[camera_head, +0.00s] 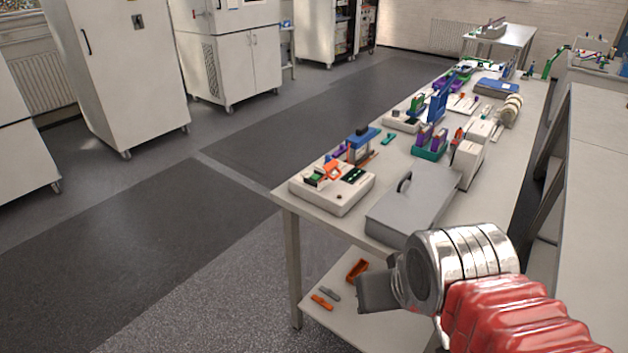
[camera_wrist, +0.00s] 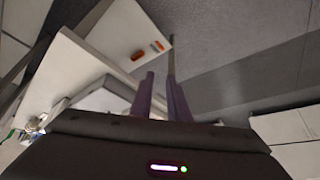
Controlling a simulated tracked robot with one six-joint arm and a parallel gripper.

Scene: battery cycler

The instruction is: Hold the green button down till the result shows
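A white box-shaped device (camera_head: 332,196) stands at the near left corner of the long bench. On its top are an orange-and-green part (camera_head: 322,174) and a dark panel with green marks (camera_head: 354,175). I cannot make out which of these is a green button, nor any result display. My gripper (camera_head: 377,293) is in front of the bench's near end, lower in the picture than the device and apart from it. In the wrist view its two purple-grey fingers (camera_wrist: 160,80) have a narrow gap with nothing between them.
A grey case (camera_head: 410,208) lies right of the device, with white blocks (camera_head: 468,163) behind it. Coloured racks and a blue-topped fixture (camera_head: 362,145) stand further along the bench. Orange and grey small parts lie on the lower shelf (camera_head: 345,320). Floor to the left is clear.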

